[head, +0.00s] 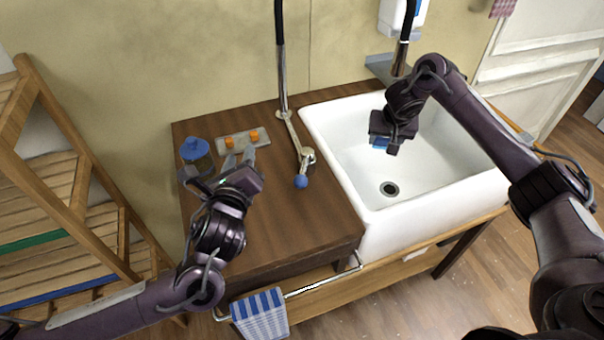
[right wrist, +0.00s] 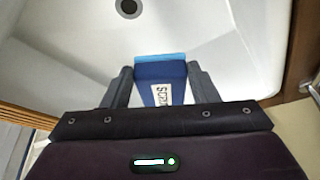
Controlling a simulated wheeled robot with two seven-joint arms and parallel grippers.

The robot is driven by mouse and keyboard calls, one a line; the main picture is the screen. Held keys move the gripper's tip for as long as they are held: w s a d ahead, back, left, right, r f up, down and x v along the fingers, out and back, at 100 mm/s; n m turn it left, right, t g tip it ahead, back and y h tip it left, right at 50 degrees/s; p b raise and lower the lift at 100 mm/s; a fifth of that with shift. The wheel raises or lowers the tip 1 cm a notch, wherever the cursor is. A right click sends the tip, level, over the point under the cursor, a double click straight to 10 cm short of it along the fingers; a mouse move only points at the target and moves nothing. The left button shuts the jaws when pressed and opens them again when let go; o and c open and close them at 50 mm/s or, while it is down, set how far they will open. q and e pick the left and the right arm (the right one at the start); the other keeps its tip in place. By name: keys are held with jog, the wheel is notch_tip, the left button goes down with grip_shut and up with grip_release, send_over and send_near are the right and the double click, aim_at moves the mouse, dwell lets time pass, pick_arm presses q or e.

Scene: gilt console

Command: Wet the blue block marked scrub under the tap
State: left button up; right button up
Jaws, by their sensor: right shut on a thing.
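The blue block marked scrub (right wrist: 158,82) is between the fingers of my right gripper (right wrist: 160,78), its white label partly visible. In the head view the block (head: 379,142) shows below the right gripper (head: 382,138), over the white sink (head: 345,165). The gripper is shut on it. A chrome spout arm with a blue end (head: 301,181) hangs over the wooden counter left of the sink, below a hose. No water is visible.
A blue-lidded jar (head: 195,149) stands left of the plate. A white dispenser (head: 402,14) hangs on the wall behind the right arm. A striped towel (head: 260,314) hangs at the counter's front. The sink basin around the drain (head: 389,189) is empty.

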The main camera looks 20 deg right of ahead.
aim_at(302, 177)
pick_arm(q)
jog(key=s+d+f+m+g+h, duration=0.1)
jog(key=s+d+f+m+g, duration=0.2)
jog(key=s+d+m, duration=0.7)
jog(key=shift+n, duration=0.6)
jog(key=x, duration=0.7)
jog(key=a+f+x, duration=0.1)
jog(key=x, duration=0.2)
jog(key=shift+w+d+f, duration=0.1)
jog(key=shift+w, duration=0.2)
grip_shut()
jog(key=shift+d, duration=0.1)
